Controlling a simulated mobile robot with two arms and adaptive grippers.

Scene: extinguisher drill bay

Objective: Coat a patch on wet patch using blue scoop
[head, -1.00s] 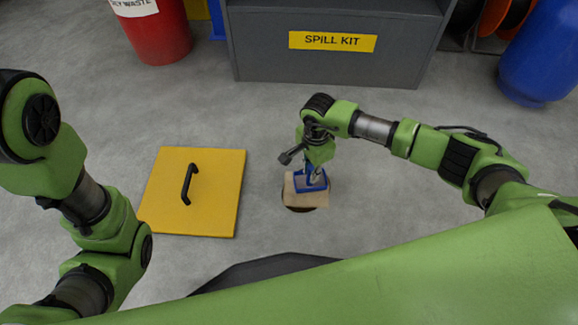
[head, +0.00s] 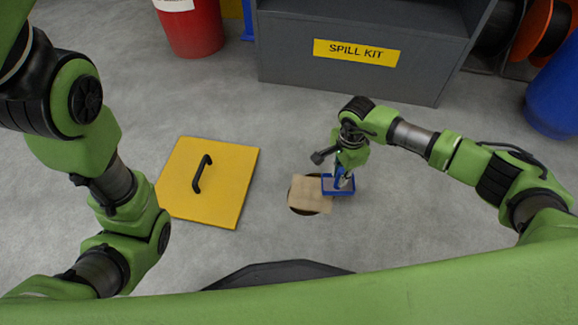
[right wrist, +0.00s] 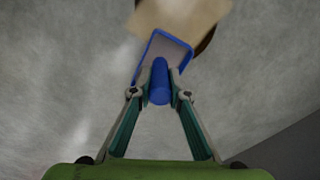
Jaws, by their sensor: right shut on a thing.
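The wet patch (head: 301,211) is a dark round spot on the floor; its edge shows around a tan, roughly square layer (head: 308,195) that covers most of it. In the right wrist view the tan layer (right wrist: 180,14) and the dark edge (right wrist: 207,40) are at the top. The blue scoop (head: 329,190) is at the right edge of the tan layer, low near the floor. My right gripper (head: 344,179) is shut on its handle; the right wrist view shows the fingers (right wrist: 160,92) around the blue scoop (right wrist: 150,47). My left arm shows, its gripper does not.
A yellow cover with a black handle (head: 226,187) lies on the floor left of the patch. A grey spill kit cabinet (head: 290,65) stands behind. A red bin (head: 190,29) and a blue cylinder (head: 553,101) are farther out. The floor right of the scoop is clear.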

